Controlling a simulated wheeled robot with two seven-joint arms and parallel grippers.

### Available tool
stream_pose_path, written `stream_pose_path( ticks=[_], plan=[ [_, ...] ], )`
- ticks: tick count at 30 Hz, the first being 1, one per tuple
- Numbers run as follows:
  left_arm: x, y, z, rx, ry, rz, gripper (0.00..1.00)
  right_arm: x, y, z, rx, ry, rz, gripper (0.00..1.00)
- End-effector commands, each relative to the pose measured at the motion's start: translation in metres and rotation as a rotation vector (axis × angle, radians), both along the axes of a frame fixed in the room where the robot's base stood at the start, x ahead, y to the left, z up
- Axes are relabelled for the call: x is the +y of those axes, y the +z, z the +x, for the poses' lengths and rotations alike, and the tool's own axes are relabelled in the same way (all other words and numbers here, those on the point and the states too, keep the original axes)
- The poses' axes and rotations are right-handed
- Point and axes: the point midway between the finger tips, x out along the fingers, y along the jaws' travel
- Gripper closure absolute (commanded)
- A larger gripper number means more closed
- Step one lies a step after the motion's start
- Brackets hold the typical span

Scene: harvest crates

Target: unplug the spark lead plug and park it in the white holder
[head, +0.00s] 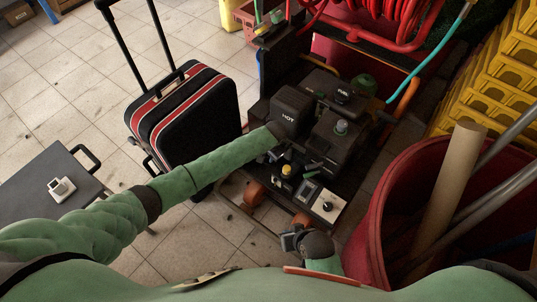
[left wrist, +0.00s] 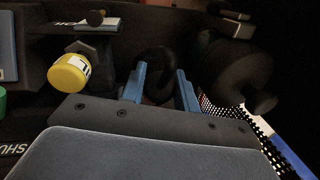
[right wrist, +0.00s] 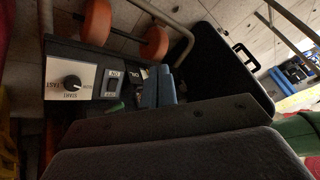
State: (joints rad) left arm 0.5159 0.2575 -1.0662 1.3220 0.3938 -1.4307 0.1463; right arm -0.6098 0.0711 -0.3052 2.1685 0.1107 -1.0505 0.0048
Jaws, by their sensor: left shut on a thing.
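The white holder (head: 62,188) sits on a dark grey table top at the left of the head view. My left arm reaches to the dark engine (head: 335,130), beside its block marked HOT. In the left wrist view, the blue fingers of my left gripper (left wrist: 160,88) stand on either side of a black curved piece (left wrist: 157,62), which looks like the spark lead plug, and are shut on it. I cannot tell whether the plug is still seated. My right gripper (right wrist: 159,88) has its fingers close together, empty, near the control panel with a dial (right wrist: 72,83).
A black suitcase (head: 185,105) with red trim stands left of the engine. A red bin (head: 378,220) with poles is at the right, and yellow crates (head: 490,75) are behind it. A yellow cap (left wrist: 68,72) is near my left fingers. Tiled floor is open at the upper left.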

Motion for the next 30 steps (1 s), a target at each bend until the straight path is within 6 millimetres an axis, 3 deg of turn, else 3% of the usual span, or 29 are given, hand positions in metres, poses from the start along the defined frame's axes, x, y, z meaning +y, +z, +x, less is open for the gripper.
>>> stream_pose_path(
  ticks=[18,30],
  plan=[
    [0.002,0.003,-0.003,0.000,0.000,0.000,0.92,-0.001,0.024,0.008,0.000,0.007,-0.004,1.00],
    [0.003,0.004,-0.004,0.000,0.000,0.000,0.92,-0.002,0.038,0.002,0.014,0.010,-0.005,1.00]
  ],
)
